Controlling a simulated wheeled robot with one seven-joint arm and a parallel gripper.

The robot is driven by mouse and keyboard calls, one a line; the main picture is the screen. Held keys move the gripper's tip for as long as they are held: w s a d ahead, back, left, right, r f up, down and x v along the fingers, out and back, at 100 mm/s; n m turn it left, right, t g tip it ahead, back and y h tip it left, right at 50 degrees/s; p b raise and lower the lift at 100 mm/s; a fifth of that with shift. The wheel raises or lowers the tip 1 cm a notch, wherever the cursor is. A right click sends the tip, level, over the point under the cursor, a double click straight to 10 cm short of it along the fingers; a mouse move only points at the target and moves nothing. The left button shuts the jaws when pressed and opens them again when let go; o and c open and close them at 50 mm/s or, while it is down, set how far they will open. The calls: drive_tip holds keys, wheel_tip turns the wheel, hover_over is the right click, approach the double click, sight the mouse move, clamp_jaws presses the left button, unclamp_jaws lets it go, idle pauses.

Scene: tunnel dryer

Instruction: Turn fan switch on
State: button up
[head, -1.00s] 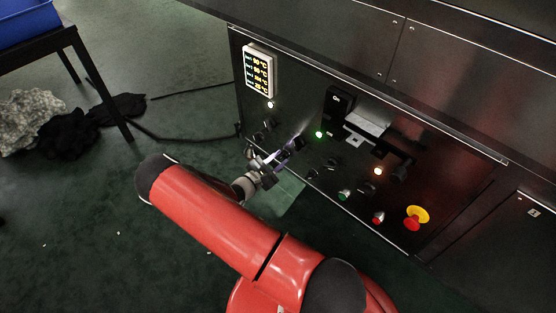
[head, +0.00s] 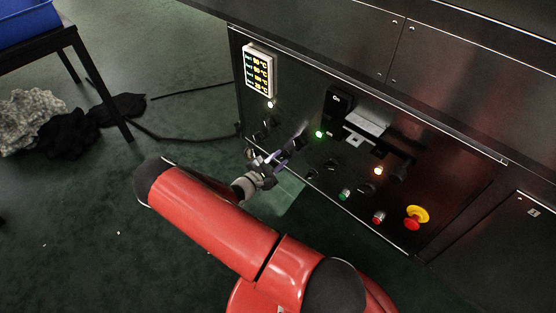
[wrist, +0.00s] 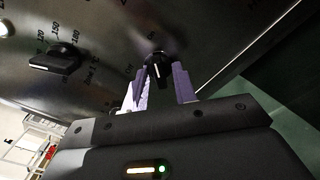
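The black rotary switch (wrist: 158,68) is in the middle of the wrist view, on the dark panel, with lettering that seems to read "On" above it and "Off" to its left. A pale line marks its handle. My gripper (wrist: 160,82) has its two purple fingers apart, one on each side of this switch. Whether they touch it I cannot tell. In the head view my gripper (head: 276,160) is at the panel's lower left part, and its fingertips reach a black knob (head: 297,143) there. The fan label is not readable.
A dial with numbers (wrist: 64,58) sits left of the switch. The panel also holds a temperature display (head: 258,72), a green lamp (head: 319,134), a green button (head: 344,195), a red button (head: 379,217) and an emergency stop (head: 412,223). A table (head: 75,42) stands left.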

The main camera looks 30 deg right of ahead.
drive_tip(key=shift+o, duration=0.3)
drive_tip(key=shift+a, duration=0.1)
drive_tip(key=shift+s+a, duration=0.15)
drive_tip(key=shift+a, duration=0.2)
drive_tip(key=v, duration=0.7)
drive_tip(key=shift+p, duration=0.35)
drive_tip(key=shift+d, duration=0.1)
